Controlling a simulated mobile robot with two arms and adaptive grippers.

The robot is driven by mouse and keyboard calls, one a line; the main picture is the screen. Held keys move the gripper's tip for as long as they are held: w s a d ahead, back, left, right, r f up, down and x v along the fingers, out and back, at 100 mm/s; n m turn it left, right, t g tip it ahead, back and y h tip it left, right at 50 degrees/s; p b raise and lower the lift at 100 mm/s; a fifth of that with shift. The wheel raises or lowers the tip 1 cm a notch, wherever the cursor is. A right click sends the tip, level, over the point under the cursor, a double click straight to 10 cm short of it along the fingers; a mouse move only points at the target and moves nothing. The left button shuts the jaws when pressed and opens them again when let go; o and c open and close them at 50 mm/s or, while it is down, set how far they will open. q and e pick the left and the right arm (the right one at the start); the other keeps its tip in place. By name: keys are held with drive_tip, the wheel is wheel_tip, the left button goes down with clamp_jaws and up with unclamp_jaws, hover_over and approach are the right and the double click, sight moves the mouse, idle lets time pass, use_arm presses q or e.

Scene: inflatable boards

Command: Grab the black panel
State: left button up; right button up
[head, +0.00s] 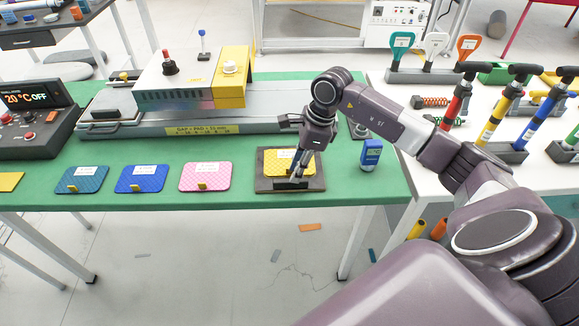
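A dark, near-black square board (262,185) lies flat near the front edge of the green-topped table; it is the only panel-like black thing I see. A yellow panel (273,160) with a white label lies on top of it. My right gripper (293,181) points down over the front part of both, its fingers close to the board's front edge. A small black piece sits at the fingertips; I cannot tell whether it is held, or whether the fingers touch the board. The gripper hides part of the yellow panel. My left gripper is not in view.
Pink (205,177), blue (141,179) and teal (82,180) panels lie in a row to the left. A blue device (371,155) stands close on the right. A long grey machine (180,120) lies behind. Tools on stands (490,120) fill the white table at right.

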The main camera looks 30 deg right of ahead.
drive_tip(key=shift+p+x, duration=0.4)
drive_tip(key=shift+x, duration=1.45)
drive_tip(key=shift+a, duration=0.1)
clamp_jaws()
drive_tip(key=shift+w+r, duration=0.1)
drive_tip(key=shift+r, duration=0.05)
